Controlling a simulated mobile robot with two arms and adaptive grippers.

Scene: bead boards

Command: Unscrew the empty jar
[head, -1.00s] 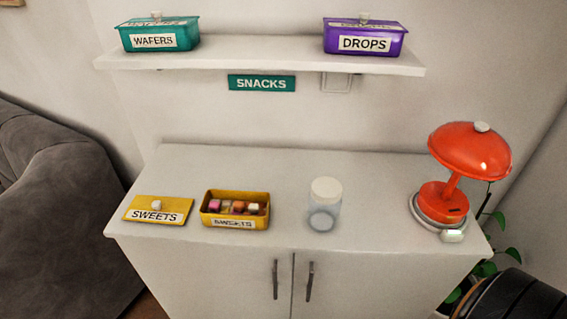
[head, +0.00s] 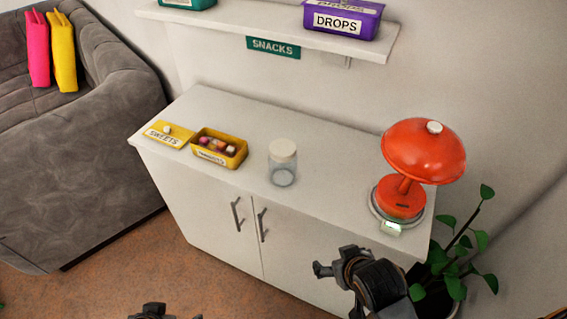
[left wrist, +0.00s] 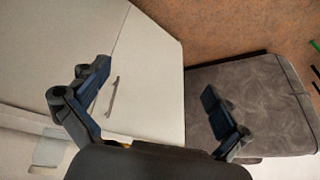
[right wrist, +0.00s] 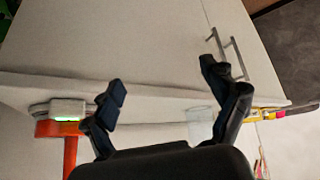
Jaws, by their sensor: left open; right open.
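The clear jar (head: 283,170) with a white lid (head: 282,149) stands upright on the white cabinet (head: 330,150), between the yellow sweets box and the red lamp. It looks empty, and the lid is on it. My right gripper (head: 335,262) is open and empty, in front of the cabinet's right part and apart from the jar. In the right wrist view the jar (right wrist: 200,125) shows partly behind a finger of my open right gripper (right wrist: 165,80). My left gripper (head: 155,312) barely shows at the bottom edge of the head view; its fingers are apart and empty in the left wrist view (left wrist: 155,90).
A yellow box of sweets (head: 220,160) and its lid (head: 168,135) lie left of the jar. The red lamp (head: 423,150) stands on a scale-like base (head: 390,228) at right. Above is a shelf (head: 270,25) with a purple drops box (head: 342,20). A plant (head: 455,260) stands right; a sofa (head: 75,150) left.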

